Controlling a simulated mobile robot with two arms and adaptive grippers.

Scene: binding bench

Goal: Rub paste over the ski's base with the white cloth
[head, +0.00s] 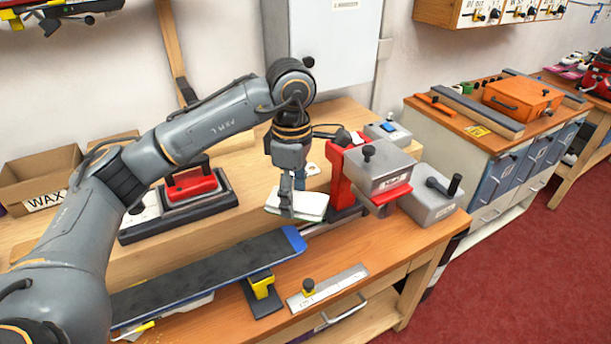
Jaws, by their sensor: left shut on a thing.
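The ski (200,272) lies along the bench, its dark base facing up and its blue tip at the right end. My left gripper (288,208) points down and is shut on the white cloth (312,207), which looks like a flat folded pad. The cloth is just behind and above the ski's blue tip in the picture, apart from the base. I cannot tell its exact height over the bench. No paste can be made out on the ski or the cloth. My right gripper is not in view.
A yellow and black support (262,287) stands under the ski, with a metal ruler plate (328,287) beside it. A red and grey clamp machine (372,175) stands close right of the cloth. A red-topped device (190,187) and a WAX box (38,180) sit behind the ski.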

